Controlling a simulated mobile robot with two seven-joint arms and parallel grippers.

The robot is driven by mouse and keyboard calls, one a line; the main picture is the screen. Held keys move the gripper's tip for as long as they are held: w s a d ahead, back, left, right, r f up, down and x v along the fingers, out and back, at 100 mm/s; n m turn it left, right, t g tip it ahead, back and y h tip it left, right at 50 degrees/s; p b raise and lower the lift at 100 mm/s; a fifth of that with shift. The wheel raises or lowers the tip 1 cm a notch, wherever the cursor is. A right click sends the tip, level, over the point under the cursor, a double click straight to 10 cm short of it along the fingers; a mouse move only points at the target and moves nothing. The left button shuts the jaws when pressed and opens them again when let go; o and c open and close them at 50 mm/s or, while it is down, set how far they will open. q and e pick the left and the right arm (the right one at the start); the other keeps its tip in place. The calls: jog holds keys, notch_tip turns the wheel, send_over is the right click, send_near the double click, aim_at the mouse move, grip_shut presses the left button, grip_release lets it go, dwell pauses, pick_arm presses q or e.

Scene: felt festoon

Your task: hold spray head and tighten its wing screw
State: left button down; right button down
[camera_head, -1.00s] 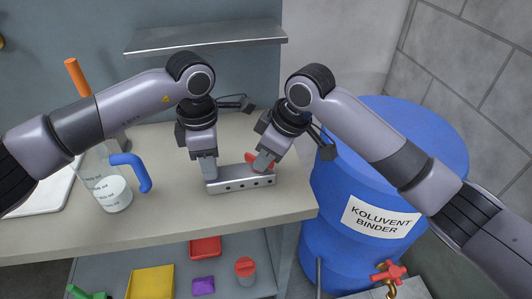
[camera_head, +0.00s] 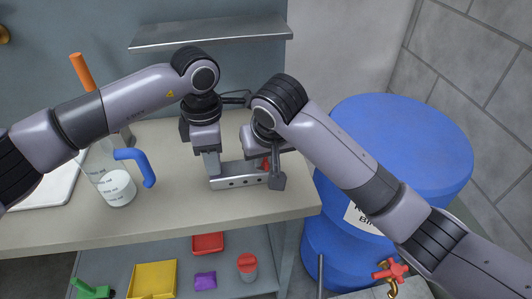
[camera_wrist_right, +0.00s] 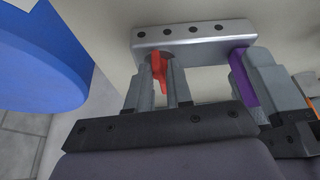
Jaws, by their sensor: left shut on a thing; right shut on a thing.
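The spray head is a grey metal bar with a row of holes (camera_head: 238,182), lying along the front of the bench. It also shows at the top of the right wrist view (camera_wrist_right: 205,37). My left gripper (camera_head: 213,176) is shut on the bar's left end; in the right wrist view it is at the right, beside a purple piece (camera_wrist_right: 240,76). The red wing screw (camera_wrist_right: 160,72) is at the bar's other end, between the fingers of my right gripper (camera_wrist_right: 162,82), which is shut on it. In the head view my right wrist mostly hides the screw.
A jug with a blue handle (camera_head: 133,157) stands left on the bench, near a white board (camera_head: 45,193). A blue drum (camera_head: 400,140) stands right of the bench. A metal shelf (camera_head: 210,33) hangs behind. Coloured items, including a yellow tray (camera_head: 152,278), lie on the lower shelf.

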jog(key=shift+a+m, duration=0.15)
jog(key=shift+m, duration=0.35)
jog(key=shift+h, duration=0.3)
jog(key=c, duration=1)
grip_release()
jog(key=shift+c, duration=0.2)
jog(key=shift+r, duration=0.1)
